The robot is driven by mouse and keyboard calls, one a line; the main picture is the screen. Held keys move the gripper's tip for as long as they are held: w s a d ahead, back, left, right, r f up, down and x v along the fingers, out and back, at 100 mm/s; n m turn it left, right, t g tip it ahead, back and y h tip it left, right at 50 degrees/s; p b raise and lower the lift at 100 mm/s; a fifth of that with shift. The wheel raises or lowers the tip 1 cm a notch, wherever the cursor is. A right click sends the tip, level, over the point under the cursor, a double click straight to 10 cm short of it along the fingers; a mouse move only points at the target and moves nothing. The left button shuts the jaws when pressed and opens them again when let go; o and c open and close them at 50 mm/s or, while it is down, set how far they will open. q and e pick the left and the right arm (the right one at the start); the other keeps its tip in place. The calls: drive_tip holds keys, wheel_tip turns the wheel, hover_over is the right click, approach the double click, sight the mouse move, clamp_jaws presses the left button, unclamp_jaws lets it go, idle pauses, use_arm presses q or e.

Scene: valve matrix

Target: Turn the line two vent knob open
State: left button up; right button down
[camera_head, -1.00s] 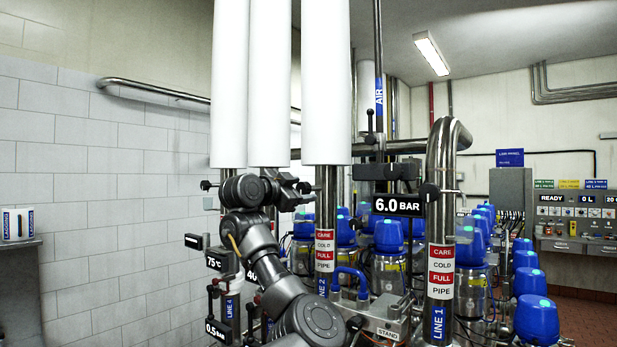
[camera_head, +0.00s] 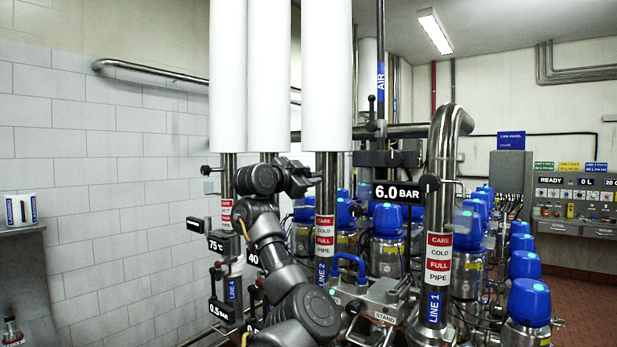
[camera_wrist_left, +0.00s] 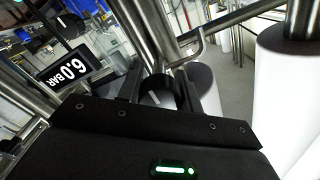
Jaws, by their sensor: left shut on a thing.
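The line two pipe (camera_head: 325,200) is a steel upright with a red and white care label and a blue LINE 2 tag. My left gripper (camera_head: 307,180) is at the left side of this pipe, below its white sleeve. In the head view the gripper hides the vent knob. In the left wrist view my left gripper (camera_wrist_left: 158,92) is shut on a dark round knob (camera_wrist_left: 156,98) with a white mark, one finger on each side. The knob's exact turn angle is hard to read. My right gripper is not in view.
The line one pipe (camera_head: 438,235) with its own black knob (camera_head: 429,183) stands to the right. A 6.0 BAR display (camera_head: 397,193) sits between the pipes. Blue-capped valves (camera_head: 388,220) crowd behind. White sleeves (camera_head: 327,75) hang above. A tiled wall (camera_head: 100,190) is at left.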

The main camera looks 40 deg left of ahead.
use_arm(q)
drive_tip(key=shift+f+n+b, duration=0.15)
drive_tip(key=shift+n+b, duration=0.45)
drive_tip(key=shift+b, duration=0.45)
drive_tip(key=n+b, duration=0.3)
drive_tip(key=b, duration=0.1)
drive_tip(key=n+b, duration=0.2)
drive_tip(key=n, duration=0.2)
drive_tip(key=shift+b, duration=0.4)
drive_tip(key=n+b, duration=0.2)
drive_tip(key=n, duration=0.2)
drive_tip(key=shift+r, duration=0.2)
drive_tip(key=n+b, duration=0.1)
drive_tip(key=n, duration=0.4)
drive_tip(key=shift+s+r, duration=0.1)
drive_tip(key=shift+r, duration=0.05)
drive_tip(key=shift+n, duration=0.5)
drive_tip(key=o, duration=1)
